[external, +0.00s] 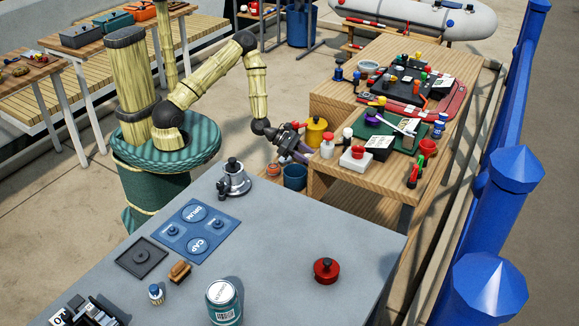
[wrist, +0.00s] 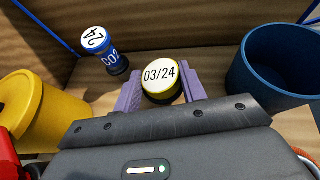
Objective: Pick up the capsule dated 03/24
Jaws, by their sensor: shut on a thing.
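The capsule dated 03/24 (wrist: 159,76) shows in the wrist view as a round piece with a white top and a yellow and dark side. It sits between the two purple fingers of my gripper (wrist: 160,88), which is shut on it. In the external view my gripper (external: 292,152) is low beside the wooden bench, and the capsule cannot be made out there. A second capsule (wrist: 106,50), blue and dark with a white top reading 24 and CO2 on its side, stands to the left, apart from my gripper.
A yellow container (wrist: 35,108) stands close on the left and a blue bucket (wrist: 282,68) close on the right. Wooden boards lie behind the capsules. In the external view, the wooden bench (external: 335,185) and grey table (external: 300,230) flank the arm.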

